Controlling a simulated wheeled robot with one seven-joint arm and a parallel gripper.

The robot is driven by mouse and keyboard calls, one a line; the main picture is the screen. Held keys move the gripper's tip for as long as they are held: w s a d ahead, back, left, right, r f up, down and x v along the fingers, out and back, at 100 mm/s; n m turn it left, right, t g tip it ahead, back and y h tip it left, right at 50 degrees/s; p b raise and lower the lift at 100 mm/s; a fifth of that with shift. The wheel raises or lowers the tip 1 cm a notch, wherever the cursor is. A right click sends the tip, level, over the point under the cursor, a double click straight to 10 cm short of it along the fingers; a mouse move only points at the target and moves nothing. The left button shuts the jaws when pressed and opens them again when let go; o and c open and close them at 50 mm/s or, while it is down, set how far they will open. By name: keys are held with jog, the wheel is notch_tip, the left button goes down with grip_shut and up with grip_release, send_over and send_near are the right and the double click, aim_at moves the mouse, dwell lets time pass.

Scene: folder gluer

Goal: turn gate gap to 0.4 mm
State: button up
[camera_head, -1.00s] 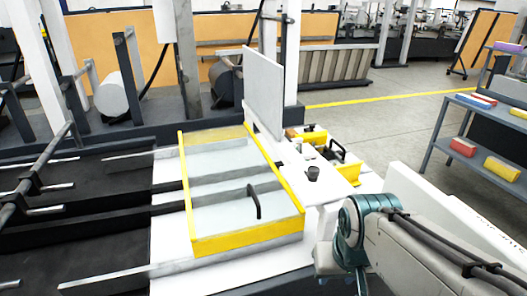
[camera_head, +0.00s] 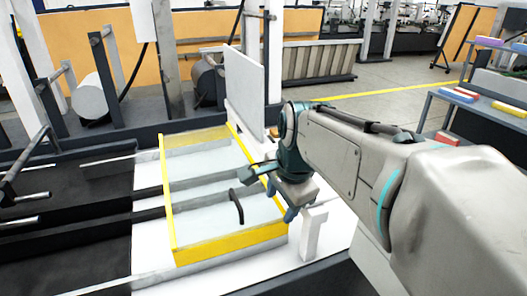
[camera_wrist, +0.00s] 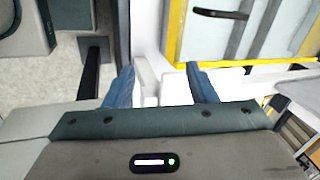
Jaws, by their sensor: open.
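My gripper (camera_head: 272,192) is open and empty, at the right edge of the yellow-framed clear cover. In the wrist view its two blue fingers (camera_wrist: 160,86) are spread, with white machine parts (camera_wrist: 148,72) showing beyond and between them. The black knob seen earlier on the white plate right of the cover is hidden behind my arm. No gap reading or scale is legible, so the gate gap cannot be told.
The yellow-framed cover (camera_head: 205,247) with its black handle (camera_head: 236,206) lies left of my gripper. A tall pale panel (camera_head: 244,92) stands behind it. A white post (camera_head: 313,232) stands close on the right. A shelf cart (camera_head: 480,108) with coloured boxes is farther right.

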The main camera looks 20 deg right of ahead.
jog(key=w+d+r+m, duration=0.3)
jog(key=d+r+m, duration=0.2)
jog(key=m, duration=0.5)
jog(key=w+d+r+m, duration=0.35)
jog(key=r+m, duration=0.25)
jog(key=m, duration=0.4)
jog(key=shift+t, duration=0.4)
jog(key=x, duration=0.9)
jog(key=d+x, duration=0.1)
jog(key=x, duration=0.3)
jog(key=shift+s+d+f, duration=0.1)
jog(key=shift+s+f, duration=0.1)
jog(key=shift+f, duration=0.25)
jog(key=c, duration=1)
